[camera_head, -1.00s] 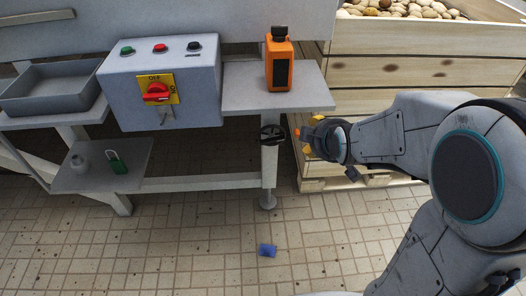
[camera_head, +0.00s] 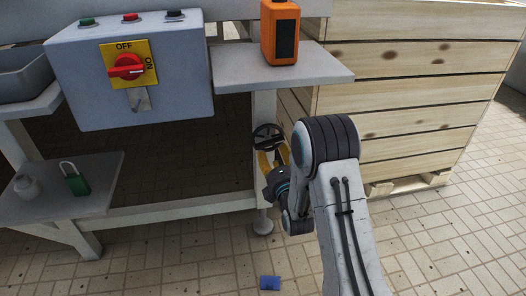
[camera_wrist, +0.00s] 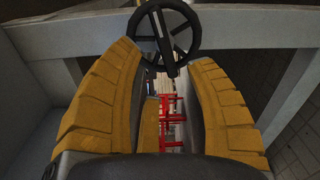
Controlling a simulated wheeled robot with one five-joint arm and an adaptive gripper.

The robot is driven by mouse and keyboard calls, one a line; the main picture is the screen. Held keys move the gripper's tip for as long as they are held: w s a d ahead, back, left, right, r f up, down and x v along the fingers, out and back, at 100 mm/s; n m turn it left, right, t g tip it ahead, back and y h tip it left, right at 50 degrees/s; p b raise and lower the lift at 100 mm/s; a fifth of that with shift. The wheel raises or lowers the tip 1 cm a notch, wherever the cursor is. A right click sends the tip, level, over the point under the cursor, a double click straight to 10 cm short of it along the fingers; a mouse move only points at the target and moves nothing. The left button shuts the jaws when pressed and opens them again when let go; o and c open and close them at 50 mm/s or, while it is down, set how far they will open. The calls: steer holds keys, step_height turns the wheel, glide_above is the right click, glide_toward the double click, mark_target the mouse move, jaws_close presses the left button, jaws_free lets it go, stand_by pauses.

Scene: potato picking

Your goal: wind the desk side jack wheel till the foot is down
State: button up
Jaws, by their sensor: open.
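The black spoked jack wheel (camera_head: 267,138) is on the desk's right front leg (camera_head: 264,108). It also shows at the top of the wrist view (camera_wrist: 182,51), with a knob on its near side. My gripper (camera_head: 268,157) is just below and in front of the wheel, its yellow fingers open. In the wrist view the fingers (camera_wrist: 165,62) stand apart on either side of the wheel's lower part and knob, not closed on it. The round foot (camera_head: 263,226) is at the bottom of the leg. I cannot tell whether it touches the floor.
A control box (camera_head: 135,75) with a red switch and an orange device (camera_head: 280,32) are on the desk. A wooden crate (camera_head: 415,95) stands close on the right. A low shelf (camera_head: 100,195) holds a green padlock (camera_head: 75,180). A blue object (camera_head: 270,283) lies on the tiled floor.

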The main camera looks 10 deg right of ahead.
mark_target(269, 144)
steer(key=w+b, duration=0.4)
steer(key=shift+f, duration=0.4)
steer(key=shift+w+r+b, duration=0.2)
steer(key=shift+w+b, duration=0.25)
steer(key=shift+w, duration=1.2)
steer(key=shift+c, duration=0.2)
jaws_close()
